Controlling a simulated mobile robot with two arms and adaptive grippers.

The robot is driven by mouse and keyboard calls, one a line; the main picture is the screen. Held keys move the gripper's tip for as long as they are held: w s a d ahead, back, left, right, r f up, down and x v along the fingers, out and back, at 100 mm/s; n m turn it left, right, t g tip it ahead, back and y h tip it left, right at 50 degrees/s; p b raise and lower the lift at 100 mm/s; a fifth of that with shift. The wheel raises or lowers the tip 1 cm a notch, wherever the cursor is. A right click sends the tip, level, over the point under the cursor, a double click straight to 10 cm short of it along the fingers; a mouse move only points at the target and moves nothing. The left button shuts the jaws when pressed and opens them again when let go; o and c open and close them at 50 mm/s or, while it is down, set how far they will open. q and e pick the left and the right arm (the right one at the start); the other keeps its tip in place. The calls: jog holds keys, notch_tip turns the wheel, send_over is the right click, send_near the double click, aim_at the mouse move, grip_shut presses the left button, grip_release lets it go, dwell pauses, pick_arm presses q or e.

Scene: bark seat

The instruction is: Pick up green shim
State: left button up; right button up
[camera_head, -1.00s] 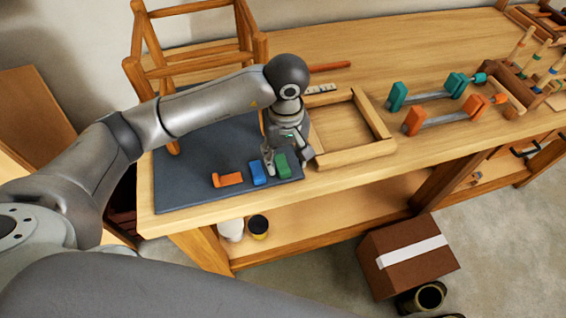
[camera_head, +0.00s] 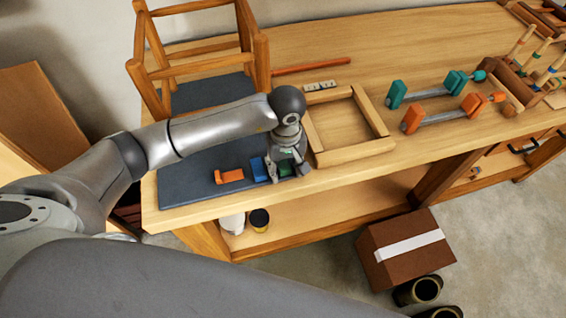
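The green shim (camera_head: 284,169) lies on the dark mat (camera_head: 205,188) near the bench's front edge, mostly hidden by my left gripper (camera_head: 287,175). My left gripper points down over it, with a finger on either side of the green part that shows. The fingers look apart; I cannot tell whether they touch the shim. A blue shim (camera_head: 258,169) lies just to the left, close to the gripper's left finger. An orange shim (camera_head: 229,176) lies further left. My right gripper is not in view.
A wooden frame (camera_head: 352,155) stands on the bench right of my gripper. A wooden stool frame (camera_head: 262,62) stands behind my arm. Clamps with teal (camera_head: 397,94) and orange (camera_head: 411,119) jaws lie further right. A cardboard box (camera_head: 405,249) is on the floor.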

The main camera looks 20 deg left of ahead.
pick_arm(q)
jog(key=c, duration=0.5)
jog(key=shift+r, duration=0.1)
